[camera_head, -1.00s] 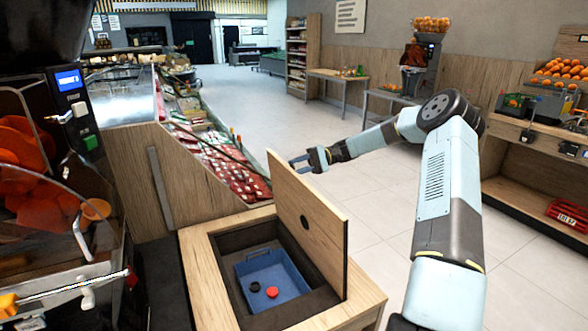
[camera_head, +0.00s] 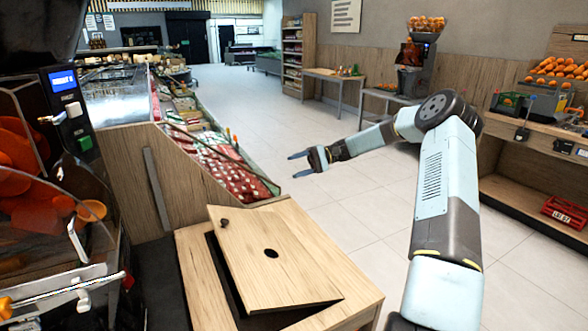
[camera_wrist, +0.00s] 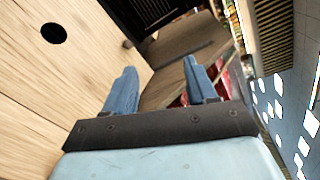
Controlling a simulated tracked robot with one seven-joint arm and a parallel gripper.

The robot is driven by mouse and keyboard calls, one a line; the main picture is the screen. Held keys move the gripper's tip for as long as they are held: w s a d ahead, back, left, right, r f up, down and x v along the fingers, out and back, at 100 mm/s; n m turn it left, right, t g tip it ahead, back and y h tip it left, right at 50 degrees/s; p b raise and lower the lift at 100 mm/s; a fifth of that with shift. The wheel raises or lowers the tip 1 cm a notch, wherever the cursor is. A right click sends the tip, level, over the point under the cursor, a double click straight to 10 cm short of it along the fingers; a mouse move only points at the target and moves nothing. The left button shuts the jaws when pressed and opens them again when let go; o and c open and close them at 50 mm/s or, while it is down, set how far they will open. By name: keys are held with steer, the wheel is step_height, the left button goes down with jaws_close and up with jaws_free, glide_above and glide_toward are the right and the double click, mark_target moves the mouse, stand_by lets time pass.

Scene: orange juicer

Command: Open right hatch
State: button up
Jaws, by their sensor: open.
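The wooden hatch (camera_head: 285,275) lies low and slanted over the opening of the wooden cabinet (camera_head: 350,285) in the head view. It has a dark round hole and a small dark knob near its far left corner. A dark gap (camera_head: 226,285) shows along its left and front edges, so it is not flush. The hatch hides the inside of the cabinet. My gripper (camera_head: 304,164) is open and empty, beyond and above the hatch, apart from it. In the wrist view my gripper (camera_wrist: 160,70) shows two spread blue fingers, with a wooden panel with a hole (camera_wrist: 52,34) at left.
A juicer machine (camera_head: 60,200) stands close at left. A produce display (camera_head: 215,160) with red goods lies behind the cabinet. Shelves with oranges (camera_head: 560,70) stand at right, with a red crate (camera_head: 566,212) low down. The tiled floor between is clear.

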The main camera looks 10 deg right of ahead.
steer(key=v, duration=1.2)
steer(key=shift+d, duration=0.4)
steer(key=shift+a, duration=0.15)
